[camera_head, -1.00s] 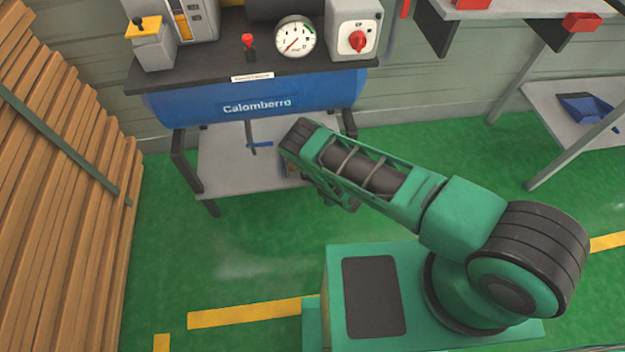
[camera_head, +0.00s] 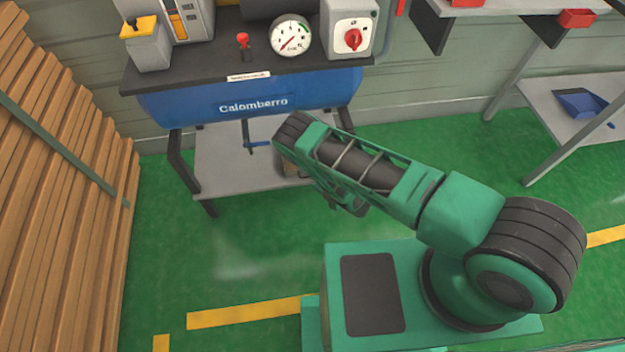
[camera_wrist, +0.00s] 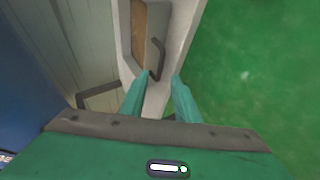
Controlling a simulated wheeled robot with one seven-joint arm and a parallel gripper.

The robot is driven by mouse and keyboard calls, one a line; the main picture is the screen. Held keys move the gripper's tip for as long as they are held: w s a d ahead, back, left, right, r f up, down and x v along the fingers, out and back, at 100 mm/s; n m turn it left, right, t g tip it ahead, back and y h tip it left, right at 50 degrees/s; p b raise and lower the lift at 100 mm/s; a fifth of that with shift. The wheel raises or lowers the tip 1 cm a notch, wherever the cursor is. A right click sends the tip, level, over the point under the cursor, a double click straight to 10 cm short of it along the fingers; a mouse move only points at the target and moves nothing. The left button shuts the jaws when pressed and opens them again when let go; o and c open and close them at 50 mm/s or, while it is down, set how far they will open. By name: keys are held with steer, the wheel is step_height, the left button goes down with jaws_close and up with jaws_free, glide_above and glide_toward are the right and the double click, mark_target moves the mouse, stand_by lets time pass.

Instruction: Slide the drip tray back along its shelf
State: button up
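The drip tray (camera_wrist: 138,22) appears to be the brown-and-grey box on the pale shelf in the wrist view, with a dark bent handle (camera_wrist: 159,58) on its side. In the head view the shelf (camera_head: 225,172) lies under the blue tank, and only a brownish bit of the tray shows beside my arm. My gripper (camera_wrist: 158,80) has its two teal fingers apart, with the lower end of the handle close to the gap between them. I cannot tell whether they touch it. In the head view my forearm hides most of the gripper and tray.
The blue tank (camera_head: 190,108) with gauge and switch stands above the shelf. A dark table leg (camera_head: 184,165) stands at the shelf's left. Stacked timber (camera_head: 60,200) fills the left side. A grey side shelf (camera_head: 548,105) is at right. Green floor in front is open.

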steer(key=shift+v, duration=2.6)
steer(key=shift+w+d, duration=0.1)
steer(key=shift+d, duration=0.05)
